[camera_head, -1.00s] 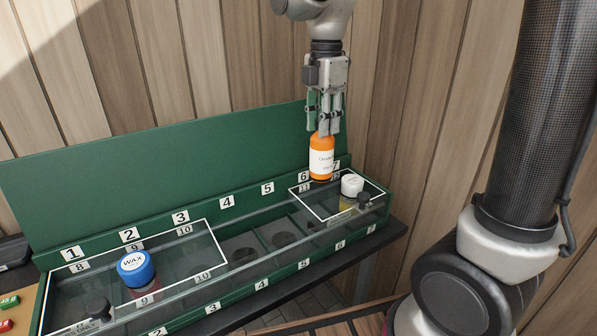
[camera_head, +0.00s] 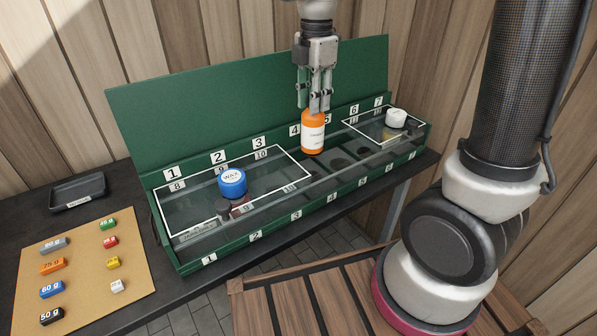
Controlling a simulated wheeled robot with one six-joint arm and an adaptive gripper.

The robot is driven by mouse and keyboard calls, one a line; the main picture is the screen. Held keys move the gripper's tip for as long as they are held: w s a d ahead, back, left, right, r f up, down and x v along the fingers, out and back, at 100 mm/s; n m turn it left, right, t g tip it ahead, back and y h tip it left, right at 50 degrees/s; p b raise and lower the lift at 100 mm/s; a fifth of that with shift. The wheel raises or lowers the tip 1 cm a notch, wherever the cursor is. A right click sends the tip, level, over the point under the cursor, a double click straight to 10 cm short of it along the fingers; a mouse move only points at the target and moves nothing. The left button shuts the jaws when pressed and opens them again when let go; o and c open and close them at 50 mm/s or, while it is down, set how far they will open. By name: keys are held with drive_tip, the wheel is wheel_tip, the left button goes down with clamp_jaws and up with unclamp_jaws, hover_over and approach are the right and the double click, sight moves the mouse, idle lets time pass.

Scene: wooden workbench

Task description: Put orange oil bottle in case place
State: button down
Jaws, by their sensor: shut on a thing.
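The orange oil bottle (camera_head: 313,134) with a white label is upright in my gripper (camera_head: 314,106), whose fingers are shut around its top. It hangs over the green case (camera_head: 240,88), in front of the back wall near the number 4 and 5 labels. Its bottom is close above the uncovered middle compartments; I cannot tell the exact gap. The case has numbered places along its front and back edges.
Clear covers lie over the left and right ends of the case. A blue wax jar (camera_head: 232,182) is at the left and a white-capped bottle (camera_head: 396,118) at the right. A corkboard (camera_head: 82,262) with several weights and a black tray (camera_head: 77,191) lie left.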

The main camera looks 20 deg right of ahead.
sight(312, 132)
wheel_tip(312, 132, down, 9)
drive_tip(key=shift+w+f, duration=0.1)
drive_tip(key=shift+w, duration=0.05)
idle(0.4)
drive_tip(key=c, duration=1.1)
unclamp_jaws()
drive_tip(key=shift+f, duration=0.1)
drive_tip(key=shift+c, duration=0.2)
